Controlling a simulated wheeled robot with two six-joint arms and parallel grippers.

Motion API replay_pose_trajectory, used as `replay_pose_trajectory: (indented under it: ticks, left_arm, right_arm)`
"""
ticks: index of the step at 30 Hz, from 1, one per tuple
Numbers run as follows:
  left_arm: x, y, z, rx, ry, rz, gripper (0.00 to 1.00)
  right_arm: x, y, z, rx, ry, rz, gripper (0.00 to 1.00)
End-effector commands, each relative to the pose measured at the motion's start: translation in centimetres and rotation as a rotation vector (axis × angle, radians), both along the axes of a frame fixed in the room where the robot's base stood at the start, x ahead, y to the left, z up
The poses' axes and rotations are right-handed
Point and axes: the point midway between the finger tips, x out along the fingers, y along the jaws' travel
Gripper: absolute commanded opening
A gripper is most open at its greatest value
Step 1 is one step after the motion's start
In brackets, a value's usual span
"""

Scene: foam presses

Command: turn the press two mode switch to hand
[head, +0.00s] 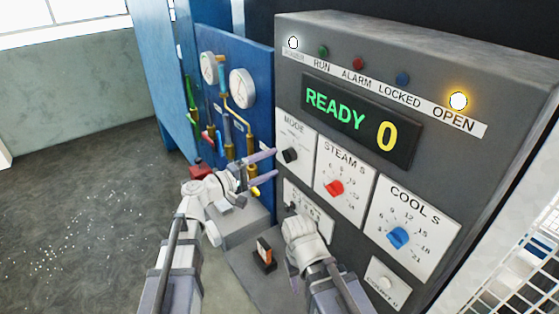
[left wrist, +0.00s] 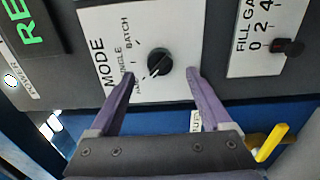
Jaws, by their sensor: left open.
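The mode switch is a black round knob (head: 290,155) on a white MODE plate (head: 294,137) at the left of the grey press panel. In the left wrist view the knob (left wrist: 159,62) shows between my fingertips. A pale mark on its lower-left side points roughly at the lowest label, which is partly hidden by a finger; I cannot read the setting surely. The SINGLE and BATCH labels show above it. My left gripper (head: 273,166) is open in front of the plate, a finger either side of the knob in the wrist view (left wrist: 160,76). No contact shows. My right gripper's jaws are hidden behind its wrist.
The display (head: 360,122) reads READY 0, and the OPEN lamp (head: 458,101) glows. A red steam knob (head: 334,188) and blue cool knob (head: 399,238) sit to the right. A blue panel with gauges (head: 243,88) and pipes stands left. My right arm is below the steam plate.

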Motion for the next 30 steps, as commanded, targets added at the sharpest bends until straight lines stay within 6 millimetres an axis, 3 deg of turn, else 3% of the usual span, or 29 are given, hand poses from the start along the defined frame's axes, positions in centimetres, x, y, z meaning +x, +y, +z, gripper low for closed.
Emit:
replay_pose_trajectory:
  ticks: [7,20,23,27,30]
  left_arm:
    - [-1.5,2.1,0.0,0.0,0.0,0.002,0.82]
    - [-1.8,2.1,-0.4,0.019,0.003,-0.007,0.82]
    - [-2.8,1.2,-2.3,0.115,0.017,-0.042,0.82]
    - [-5.7,0.1,-7.8,0.386,0.066,-0.139,0.82]
    - [-8.3,0.6,-12.2,0.614,0.117,-0.219,0.82]
  right_arm:
    - [0.0,0.0,0.0,0.0,0.0,0.0,0.5]
    - [0.0,0.0,0.0,0.0,0.0,0.0,0.5]
    - [0.0,0.0,0.0,0.0,0.0,0.0,0.5]
    - [0.0,0.0,0.0,0.0,0.0,0.0,0.5]
    - [0.0,0.0,0.0,0.0,0.0,0.0,0.5]
